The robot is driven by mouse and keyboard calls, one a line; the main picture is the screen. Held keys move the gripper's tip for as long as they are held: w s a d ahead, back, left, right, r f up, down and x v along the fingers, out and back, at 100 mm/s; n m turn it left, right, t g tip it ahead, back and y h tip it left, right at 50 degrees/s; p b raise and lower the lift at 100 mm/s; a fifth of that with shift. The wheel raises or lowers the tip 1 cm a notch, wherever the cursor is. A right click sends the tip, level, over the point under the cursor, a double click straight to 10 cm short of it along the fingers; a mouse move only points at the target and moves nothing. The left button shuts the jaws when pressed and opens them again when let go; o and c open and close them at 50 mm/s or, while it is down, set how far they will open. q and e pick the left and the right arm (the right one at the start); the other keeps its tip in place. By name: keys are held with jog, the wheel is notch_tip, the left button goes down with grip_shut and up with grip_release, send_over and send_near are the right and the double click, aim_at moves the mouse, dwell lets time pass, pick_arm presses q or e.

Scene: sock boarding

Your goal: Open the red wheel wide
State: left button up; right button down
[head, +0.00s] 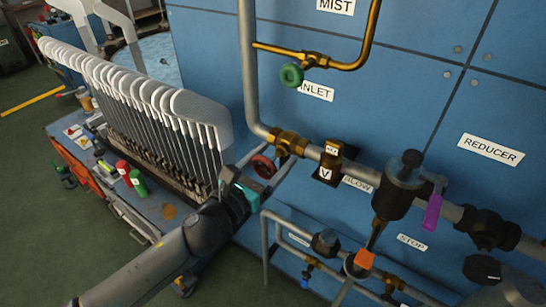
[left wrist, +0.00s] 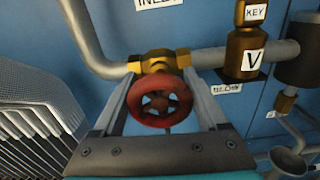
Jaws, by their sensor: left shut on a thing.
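The red wheel (head: 263,167) is a small round handwheel on a brass valve (head: 290,143) in the pipe on the blue panel. In the left wrist view the red wheel (left wrist: 160,101) faces the camera, with the brass valve body (left wrist: 160,62) right behind it. My left gripper (head: 272,160) comes in from the lower left. Its two grey fingers lie on the left and right sides of the wheel's rim, and it is shut on the wheel. The left wrist view shows the fingers (left wrist: 160,84) on both sides. My right gripper is not in view.
A green wheel (head: 291,75) sits above, on the inlet branch. A brass block (head: 330,160) marked V and a dark valve with a purple lever (head: 432,212) stand to the right. A rack of white sock boards (head: 190,105) is close on the left.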

pick_arm(q)
jog(key=shift+n, duration=0.3)
jog(key=shift+r+n+p, duration=0.1)
jog(key=shift+n+p, duration=0.4)
jog(key=shift+n, duration=0.4)
jog(key=shift+n+p, duration=0.65)
jog(key=shift+n, duration=1.55)
jog(key=o, duration=1.3)
jog(key=shift+a, duration=0.1)
